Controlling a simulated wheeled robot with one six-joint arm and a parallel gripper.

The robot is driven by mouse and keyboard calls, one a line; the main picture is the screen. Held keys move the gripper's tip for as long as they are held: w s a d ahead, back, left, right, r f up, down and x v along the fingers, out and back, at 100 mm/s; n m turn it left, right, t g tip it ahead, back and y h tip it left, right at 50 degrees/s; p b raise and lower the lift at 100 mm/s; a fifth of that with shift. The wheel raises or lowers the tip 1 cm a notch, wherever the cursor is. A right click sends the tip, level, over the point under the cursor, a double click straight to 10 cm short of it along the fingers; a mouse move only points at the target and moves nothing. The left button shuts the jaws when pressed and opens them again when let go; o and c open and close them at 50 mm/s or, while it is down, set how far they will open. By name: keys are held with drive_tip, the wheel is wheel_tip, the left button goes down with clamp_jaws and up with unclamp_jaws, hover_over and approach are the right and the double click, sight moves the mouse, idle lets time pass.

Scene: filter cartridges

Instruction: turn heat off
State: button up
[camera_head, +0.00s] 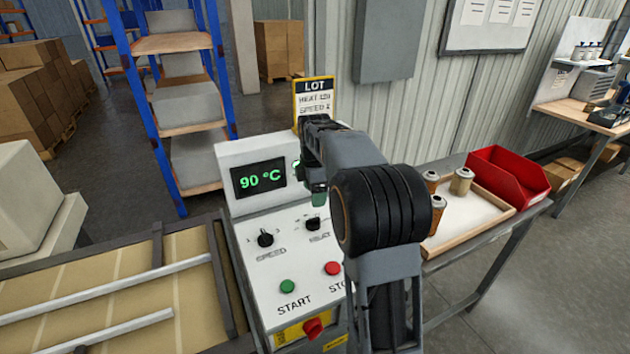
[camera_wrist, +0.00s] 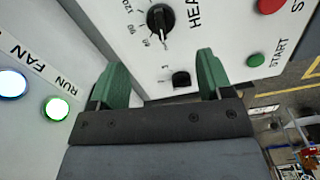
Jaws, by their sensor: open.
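A white control panel (camera_head: 283,262) bears a black heat knob (camera_head: 313,223) above its HEAT label. The knob also shows in the wrist view (camera_wrist: 160,18), with 60, 90 and 120 marks beside it. Its pale pointer points toward the picture's bottom, near the 60 mark. I cannot read the exact setting. The display (camera_head: 259,179) reads 90 °C. My gripper (camera_wrist: 163,60) is open, its green fingers apart with nothing between them. In the head view it is above the heat knob, not visibly touching it. A smaller black control (camera_wrist: 181,78) shows between the fingers.
A speed knob (camera_head: 265,238) sits left of the heat knob. A green START button (camera_head: 287,286) and red STOP button (camera_head: 332,268) are below. A lot card (camera_head: 314,98) stands behind. A wooden tray (camera_head: 478,224) with cartridges and a red bin (camera_head: 508,178) are at the right.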

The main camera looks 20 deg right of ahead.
drive_tip(key=shift+r, duration=1.85)
